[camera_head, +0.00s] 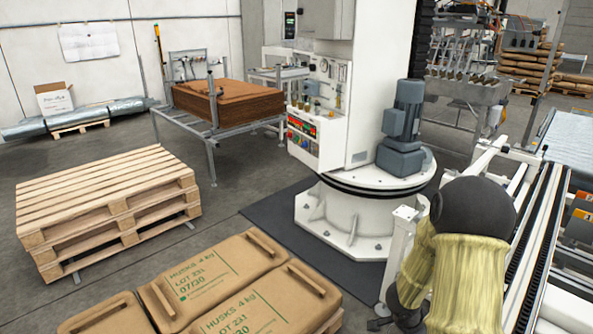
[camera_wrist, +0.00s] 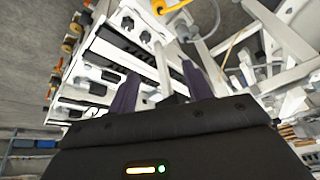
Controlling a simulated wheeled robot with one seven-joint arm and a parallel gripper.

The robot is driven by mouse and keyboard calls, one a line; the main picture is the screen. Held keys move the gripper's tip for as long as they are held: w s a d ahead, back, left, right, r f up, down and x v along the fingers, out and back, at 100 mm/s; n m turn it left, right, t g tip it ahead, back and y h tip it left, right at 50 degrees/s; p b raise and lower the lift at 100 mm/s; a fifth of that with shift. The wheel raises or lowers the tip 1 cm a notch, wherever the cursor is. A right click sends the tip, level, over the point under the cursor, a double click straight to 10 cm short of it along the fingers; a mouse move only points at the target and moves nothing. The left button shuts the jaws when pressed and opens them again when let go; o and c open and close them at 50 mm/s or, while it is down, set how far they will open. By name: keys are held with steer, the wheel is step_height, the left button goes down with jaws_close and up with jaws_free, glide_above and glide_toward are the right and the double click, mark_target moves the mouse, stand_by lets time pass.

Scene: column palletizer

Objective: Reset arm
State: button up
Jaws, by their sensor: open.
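My gripper (camera_wrist: 160,86) shows in the wrist view, with its two dark purple fingers apart and nothing seen between them. Beyond the fingers is white machine framing with dark slots and round fittings. I cannot tell how far the fingertips are from it. In the head view my arm, with a black joint and a yellowish sleeve, fills the lower right beside the conveyor. My gripper cannot be made out there.
A white palletizer column (camera_head: 345,205) stands at centre. Husk sacks (camera_head: 240,285) lie at the front, stacked wooden pallets (camera_head: 105,205) at left, and a roller conveyor (camera_head: 530,240) at right. Brown sheets (camera_head: 228,100) lie on a metal stand behind. Bare floor lies between pallets and column.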

steer(key=w+a+r+n+t+y+p, duration=0.2)
steer(key=a+r+n+t+y+p, duration=0.25)
steer(key=a+r+n, duration=0.75)
steer(key=s+a+r+n+g+p, duration=0.3)
steer(key=s+a+r+n+p, duration=0.1)
steer(key=s+r, duration=0.7)
steer(key=shift+s+a+r+p, duration=0.15)
steer(key=shift+a+r+p, duration=0.4)
steer(key=shift+a+r, duration=0.3)
